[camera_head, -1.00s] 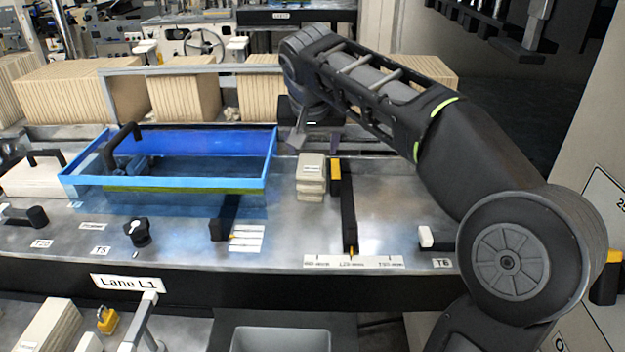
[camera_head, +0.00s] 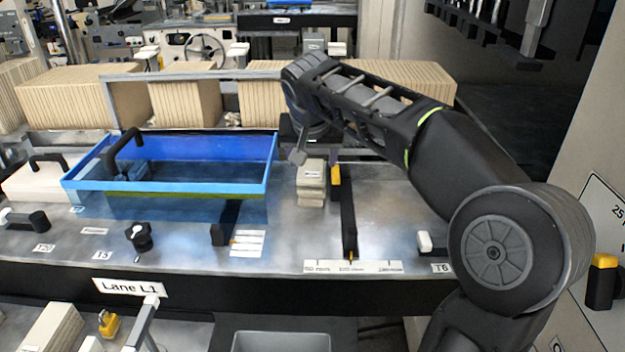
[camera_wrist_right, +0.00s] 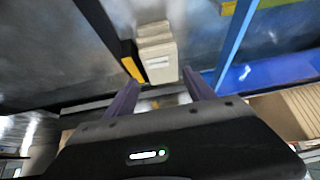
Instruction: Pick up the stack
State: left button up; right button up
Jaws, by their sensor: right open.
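The stack (camera_head: 311,184) is a small pile of several pale beige blocks on the metal table, left of a black bar with a yellow end. In the right wrist view the stack (camera_wrist_right: 157,55) lies ahead of the fingers, roughly between their lines. In the head view my right gripper (camera_head: 310,152) is just behind and above the stack, partly hidden by my own arm. I cannot tell whether a finger touches the stack. My left gripper is not in view.
A blue tray (camera_head: 168,189) with a black handle stands close left of the stack. The black stop bar (camera_head: 348,215) with its yellow end (camera_head: 335,174) is close on the right. Rows of kraft packs (camera_head: 80,97) stand behind. The table right of the bar is mostly clear.

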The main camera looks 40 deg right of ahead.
aim_at(313, 168)
jog(key=x, duration=0.4)
jog(key=shift+f+p, duration=0.1)
jog(key=shift+p, duration=0.3)
jog(key=c, duration=1.3)
notch_tip(313, 168, up, 10)
jog(key=shift+r, duration=0.1)
dwell(0.6)
